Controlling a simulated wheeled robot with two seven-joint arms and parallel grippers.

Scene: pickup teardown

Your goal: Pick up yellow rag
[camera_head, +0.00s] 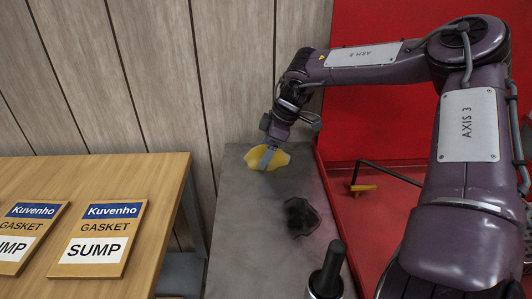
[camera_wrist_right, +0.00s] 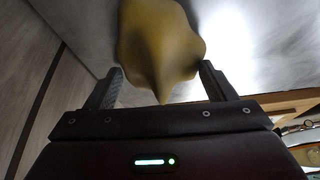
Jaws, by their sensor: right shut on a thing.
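The yellow rag (camera_head: 279,159) is at the far end of the grey bench top (camera_head: 234,239). My right gripper (camera_head: 265,157) reaches down to it from above and is shut on it. In the right wrist view the rag (camera_wrist_right: 158,42) bunches up to a peak between the two fingers of the right gripper (camera_wrist_right: 160,82). I cannot tell whether the rag still touches the bench top. My left gripper is in neither view.
A dark crumpled lump (camera_head: 301,217) lies on the bench nearer me, with a black cylindrical object (camera_head: 327,270) in front of it. A red surface (camera_head: 343,225) on the right holds a yellow-and-black item (camera_head: 361,187). A wooden table (camera_head: 165,200) on the left carries gasket packages (camera_head: 103,240).

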